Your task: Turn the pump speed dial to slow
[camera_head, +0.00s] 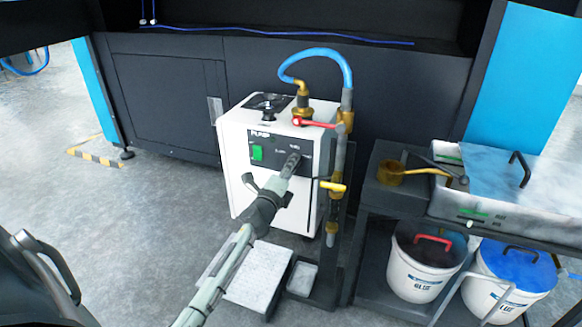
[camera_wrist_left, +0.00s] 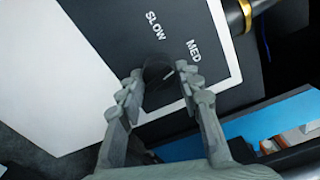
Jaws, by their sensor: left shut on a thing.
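The white pump box (camera_head: 240,170) stands on the floor against the dark machine. Its black front panel (camera_head: 265,139) carries a green switch (camera_head: 257,153) and the speed dial. My left gripper (camera_head: 291,163) reaches up to the right part of this panel. In the left wrist view, the dark round dial (camera_wrist_left: 157,70) sits between the two fingertips of my left gripper (camera_wrist_left: 163,79), which is shut on it. The labels SLOW (camera_wrist_left: 154,25) and MED (camera_wrist_left: 194,50) show beyond the dial. A faint light mark shows on the dial, but its exact setting is unclear. My right gripper is not in view.
A red-handled valve (camera_head: 315,123), a blue hose (camera_head: 325,54) and a yellow-handled valve (camera_head: 333,185) are close to the panel's right side. A dark cart with glue buckets (camera_head: 425,268) stands at right. Open floor lies at left.

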